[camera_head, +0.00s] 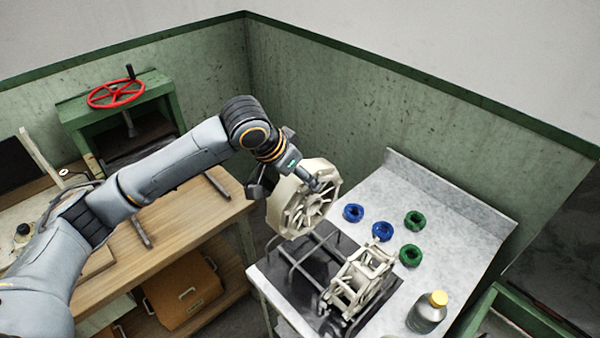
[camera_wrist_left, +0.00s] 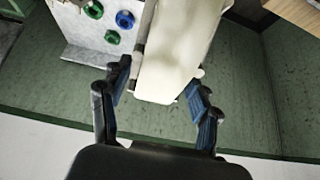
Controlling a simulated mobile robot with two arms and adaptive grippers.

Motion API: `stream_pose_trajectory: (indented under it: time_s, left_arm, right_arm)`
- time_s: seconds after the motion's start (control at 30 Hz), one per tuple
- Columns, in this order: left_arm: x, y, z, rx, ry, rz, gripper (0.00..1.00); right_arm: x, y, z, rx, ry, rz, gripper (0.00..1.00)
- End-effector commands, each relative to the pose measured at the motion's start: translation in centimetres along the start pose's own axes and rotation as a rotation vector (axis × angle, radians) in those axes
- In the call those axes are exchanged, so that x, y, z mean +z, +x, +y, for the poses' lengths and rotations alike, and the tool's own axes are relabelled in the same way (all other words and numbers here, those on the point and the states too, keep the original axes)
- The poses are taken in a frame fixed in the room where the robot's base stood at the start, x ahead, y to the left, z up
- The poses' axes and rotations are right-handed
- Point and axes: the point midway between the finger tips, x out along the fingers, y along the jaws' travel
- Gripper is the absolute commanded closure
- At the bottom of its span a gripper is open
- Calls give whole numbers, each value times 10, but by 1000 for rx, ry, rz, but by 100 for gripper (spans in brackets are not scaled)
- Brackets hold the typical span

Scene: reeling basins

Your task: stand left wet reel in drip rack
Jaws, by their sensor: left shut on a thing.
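A cream spoked reel (camera_head: 304,201) is held by my left gripper (camera_head: 290,184) above the left end of the drip rack (camera_head: 290,262). It is upright, with its round face toward the camera; I cannot tell whether its lower rim touches the rack. In the left wrist view the reel (camera_wrist_left: 180,45) sits between the two fingers of my left gripper (camera_wrist_left: 160,92). The dark wire rack stands on a black tray (camera_head: 320,255). A second cream reel (camera_head: 358,278) stands in the right part of the rack. My right gripper is in neither view.
Blue and green rings (camera_head: 382,231) lie on the grey bench (camera_head: 455,215) behind the rack. A grey bottle with a yellow cap (camera_head: 427,312) stands at the front right. A wooden table (camera_head: 185,225) and green press with a red wheel (camera_head: 115,93) are at left.

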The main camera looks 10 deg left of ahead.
Motion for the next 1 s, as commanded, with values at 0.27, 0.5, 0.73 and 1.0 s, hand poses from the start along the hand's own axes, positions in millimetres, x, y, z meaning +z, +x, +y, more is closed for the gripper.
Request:
stream_pose_trajectory:
  time_s: [0.27, 0.5, 0.73, 1.0]
  left_arm:
    - [18, 30, 0, -1, 0, 3, 76]
    - [32, 51, 0, -2, 1, 3, 76]
    - [43, 69, 0, 1, -1, 0, 76]
    - [54, 89, 0, -1, 0, 1, 76]
  right_arm:
    - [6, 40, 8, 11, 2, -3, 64]
    - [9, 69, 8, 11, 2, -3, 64]
    - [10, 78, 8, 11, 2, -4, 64]
    - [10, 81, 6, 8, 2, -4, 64]
